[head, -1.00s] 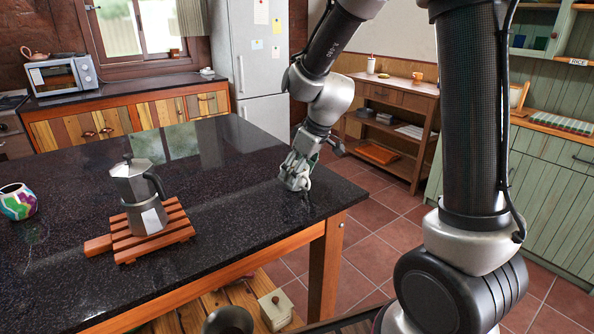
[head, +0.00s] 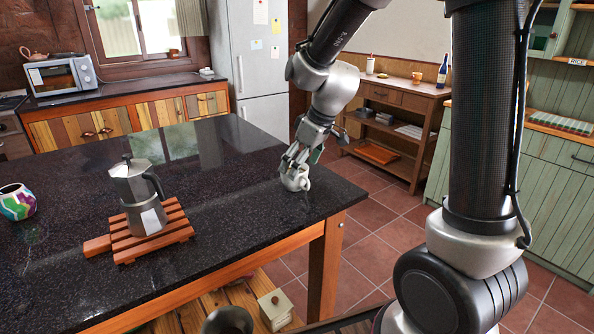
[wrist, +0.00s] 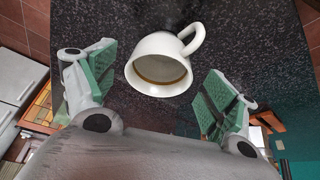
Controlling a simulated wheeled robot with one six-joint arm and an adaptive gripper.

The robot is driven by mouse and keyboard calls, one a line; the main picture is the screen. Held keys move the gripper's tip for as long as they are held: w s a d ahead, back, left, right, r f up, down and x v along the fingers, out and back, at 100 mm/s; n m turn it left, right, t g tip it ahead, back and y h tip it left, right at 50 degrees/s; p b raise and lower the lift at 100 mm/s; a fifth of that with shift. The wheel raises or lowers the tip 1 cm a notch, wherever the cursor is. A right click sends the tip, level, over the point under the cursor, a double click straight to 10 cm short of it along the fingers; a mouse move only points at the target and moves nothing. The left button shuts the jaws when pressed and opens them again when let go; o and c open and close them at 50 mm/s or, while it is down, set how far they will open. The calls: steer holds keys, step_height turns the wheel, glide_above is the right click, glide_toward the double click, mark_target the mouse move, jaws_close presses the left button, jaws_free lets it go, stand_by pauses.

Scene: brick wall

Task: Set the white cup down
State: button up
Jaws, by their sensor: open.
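The white cup (head: 296,179) stands upright on the black speckled table (head: 250,215), near its right end. In the wrist view the cup (wrist: 160,68) shows a brownish content or inner ring, and its handle points up and to the right. My gripper (head: 298,157) is just above and behind the cup in the head view. In the wrist view its green-padded fingers (wrist: 157,95) are spread wide to either side, with clear gaps between them and the cup.
A moka pot (head: 139,195) stands on a wooden trivet (head: 125,248) at the table's left. A colourful cup (head: 17,202) stands at the far left edge. The table's right edge is close to the white cup. Tabletop between trivet and white cup is clear.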

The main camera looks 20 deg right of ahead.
steer(key=v, duration=0.9)
steer(key=s+d+r+m+h, duration=0.1)
steer(key=s+d+m, duration=0.3)
steer(key=s, duration=0.7)
steer(key=s+d+r+m+h, duration=0.1)
steer(key=s+d+m+h, duration=0.1)
steer(key=s+d+m, duration=0.2)
steer(key=s+d, duration=0.3)
steer(key=s, duration=0.4)
steer(key=shift+s+d+r+t, duration=0.3)
steer(key=shift+s+t, duration=0.1)
